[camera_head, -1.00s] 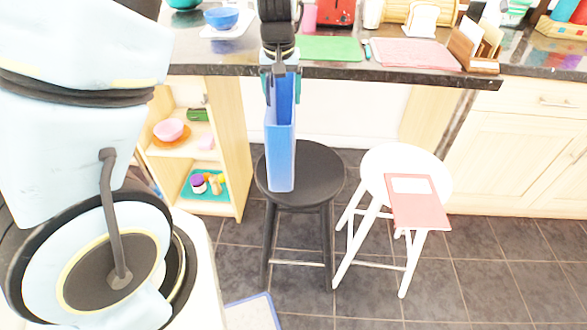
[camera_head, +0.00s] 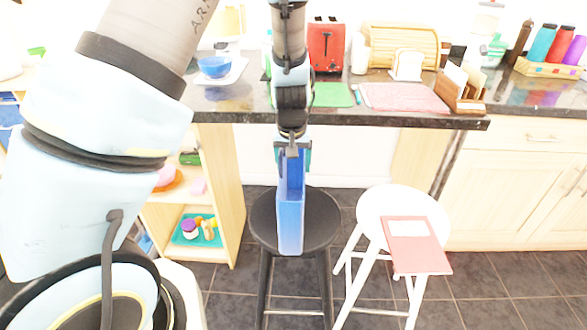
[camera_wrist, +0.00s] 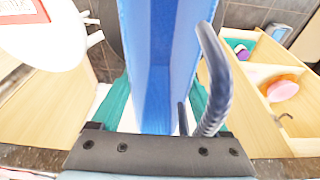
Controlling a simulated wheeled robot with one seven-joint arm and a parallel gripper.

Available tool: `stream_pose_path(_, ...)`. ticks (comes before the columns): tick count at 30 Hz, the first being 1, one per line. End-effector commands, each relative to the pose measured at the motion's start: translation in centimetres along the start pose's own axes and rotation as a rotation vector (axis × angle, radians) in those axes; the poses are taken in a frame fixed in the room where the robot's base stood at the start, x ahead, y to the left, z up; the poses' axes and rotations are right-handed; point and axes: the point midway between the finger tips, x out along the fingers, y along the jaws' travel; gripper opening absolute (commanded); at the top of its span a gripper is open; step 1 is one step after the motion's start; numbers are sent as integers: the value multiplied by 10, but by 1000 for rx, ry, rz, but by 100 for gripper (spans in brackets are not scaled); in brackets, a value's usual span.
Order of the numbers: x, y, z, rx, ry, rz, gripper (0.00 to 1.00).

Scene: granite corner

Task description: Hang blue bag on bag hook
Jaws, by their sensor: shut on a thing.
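The blue bag (camera_head: 290,215) hangs upright below my gripper (camera_head: 293,157), in front of the counter edge and over the black stool in the head view. My gripper's teal fingers are closed around the bag's top. In the wrist view the bag (camera_wrist: 160,60) fills the middle between the fingers, and its dark blue handle loop (camera_wrist: 212,75) stands out on the right. A small grey hook-like piece (camera_wrist: 285,118) shows on the wooden shelf unit at the right of the wrist view. I cannot make out this hook in the head view.
The dark counter (camera_head: 390,119) crosses behind the bag. A black stool (camera_head: 262,215) stands beneath it, and a white stool (camera_head: 375,205) with a red book (camera_head: 415,258) stands right. An open wooden shelf unit (camera_head: 228,190) is at left. Space under the counter is open.

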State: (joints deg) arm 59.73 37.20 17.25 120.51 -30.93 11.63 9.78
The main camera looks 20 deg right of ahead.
Motion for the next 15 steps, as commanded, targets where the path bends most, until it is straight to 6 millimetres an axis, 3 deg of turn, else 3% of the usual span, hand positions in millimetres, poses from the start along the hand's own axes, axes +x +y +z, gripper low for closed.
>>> stream_pose_path(3,13,-1,3,-1,-1,0,0)
stream_pose_path(14,17,0,4,0,0,1,0)
stream_pose_path(15,16,0,4,0,0,0,81)
